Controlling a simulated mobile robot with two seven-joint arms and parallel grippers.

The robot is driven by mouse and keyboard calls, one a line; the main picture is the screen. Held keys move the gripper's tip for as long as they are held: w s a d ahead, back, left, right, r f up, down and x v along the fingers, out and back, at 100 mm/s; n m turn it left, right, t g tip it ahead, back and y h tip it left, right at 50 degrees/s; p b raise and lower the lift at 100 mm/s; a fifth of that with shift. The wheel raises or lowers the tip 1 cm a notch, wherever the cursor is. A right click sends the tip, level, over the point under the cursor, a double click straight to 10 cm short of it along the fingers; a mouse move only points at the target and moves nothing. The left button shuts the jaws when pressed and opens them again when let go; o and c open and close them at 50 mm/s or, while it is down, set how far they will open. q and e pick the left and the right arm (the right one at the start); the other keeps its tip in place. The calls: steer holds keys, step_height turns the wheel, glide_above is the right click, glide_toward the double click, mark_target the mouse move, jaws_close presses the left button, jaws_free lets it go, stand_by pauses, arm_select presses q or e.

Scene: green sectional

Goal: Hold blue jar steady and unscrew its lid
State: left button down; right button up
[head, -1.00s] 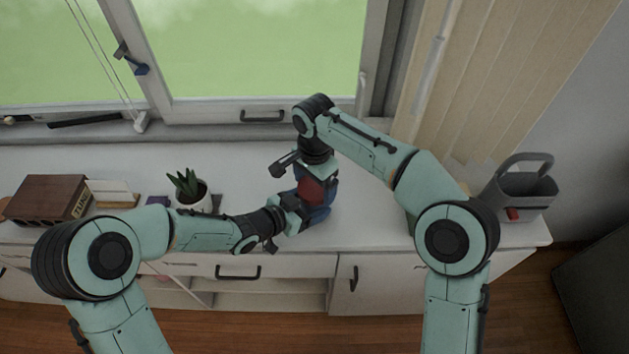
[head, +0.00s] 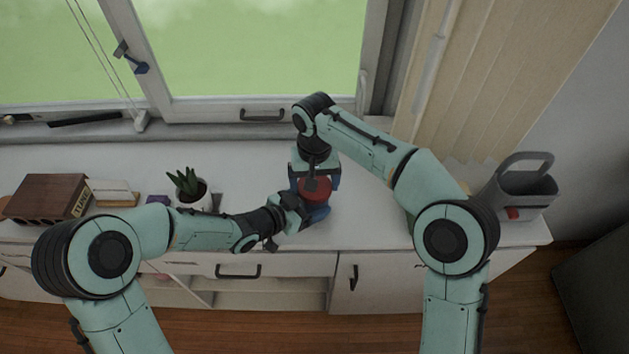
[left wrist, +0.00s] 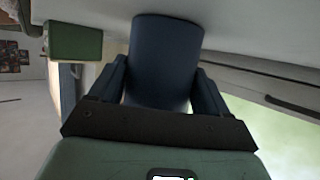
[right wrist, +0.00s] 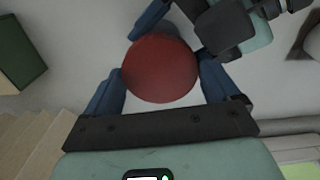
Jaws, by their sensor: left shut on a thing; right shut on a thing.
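The blue jar (head: 319,214) stands upright on the white cabinet top, with its round red lid (head: 318,190) on top. My left gripper (head: 304,210) reaches in from the left and is shut on the jar's body. In the left wrist view the jar (left wrist: 166,60) sits between both blue fingers. My right gripper (head: 315,184) points down from above and is shut on the lid. In the right wrist view the red lid (right wrist: 160,68) lies between its fingers. The gripper partly hides the lid in the head view; any gap between lid and jar cannot be told.
A potted plant (head: 190,188) stands left of the jar, with a brown box (head: 46,198) farther left. A green box (right wrist: 20,55) stands to the right, mostly behind my right arm in the head view. A grey watering can (head: 520,190) is at the right end. The window is behind.

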steer(key=o, duration=0.9)
steer(key=shift+r, duration=2.3)
steer(key=m, duration=0.2)
steer(key=r+m, duration=0.1)
steer(key=m, duration=0.2)
steer(key=shift+r, duration=0.2)
steer(key=r+m, duration=0.1)
steer(key=m, duration=0.3)
steer(key=shift+r, duration=0.4)
steer(key=shift+m, duration=0.5)
steer(key=shift+f, duration=3.9)
